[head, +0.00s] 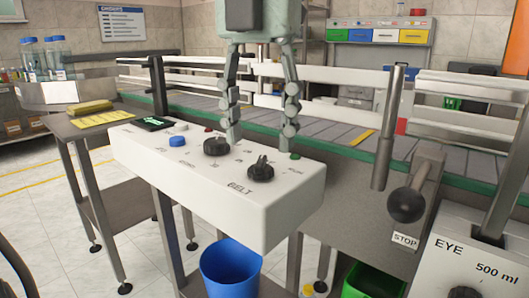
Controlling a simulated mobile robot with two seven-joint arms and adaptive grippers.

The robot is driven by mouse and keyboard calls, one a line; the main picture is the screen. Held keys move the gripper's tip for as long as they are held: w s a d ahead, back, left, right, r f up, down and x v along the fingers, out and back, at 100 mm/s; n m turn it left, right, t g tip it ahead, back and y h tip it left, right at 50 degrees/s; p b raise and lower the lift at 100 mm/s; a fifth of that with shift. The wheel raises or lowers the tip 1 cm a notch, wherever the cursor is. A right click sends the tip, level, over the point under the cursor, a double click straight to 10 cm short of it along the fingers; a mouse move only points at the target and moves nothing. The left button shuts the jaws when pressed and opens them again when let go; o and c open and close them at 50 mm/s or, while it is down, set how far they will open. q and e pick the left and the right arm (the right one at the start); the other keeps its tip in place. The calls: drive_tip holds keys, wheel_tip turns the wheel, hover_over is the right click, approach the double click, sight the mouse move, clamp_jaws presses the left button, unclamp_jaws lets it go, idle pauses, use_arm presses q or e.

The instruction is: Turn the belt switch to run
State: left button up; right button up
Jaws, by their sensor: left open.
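The belt switch (261,171) is a black rotary knob on the sloping white control panel (290,203), with the label "BELT" beside it. A second black knob (217,147) sits to its left on the same panel. My left gripper (262,138) comes down from the top of the head view, open and empty, its two grey fingers spread. Its left fingertip overlaps the second knob in the picture, and its right fingertip ends just above and right of the belt switch. I cannot tell whether either touches the panel. My right gripper is out of view.
A blue button (178,141) and a green display (153,124) are left on the panel. The conveyor (330,145) runs behind. A lever with a black ball (407,204) stands right, above a STOP label. A blue bin (230,270) is below.

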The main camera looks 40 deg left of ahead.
sight(260, 159)
use_arm(q)
drive_tip(key=shift+w+f, duration=0.1)
drive_tip(key=shift+f, duration=1.85)
drive_tip(key=c, duration=1.2)
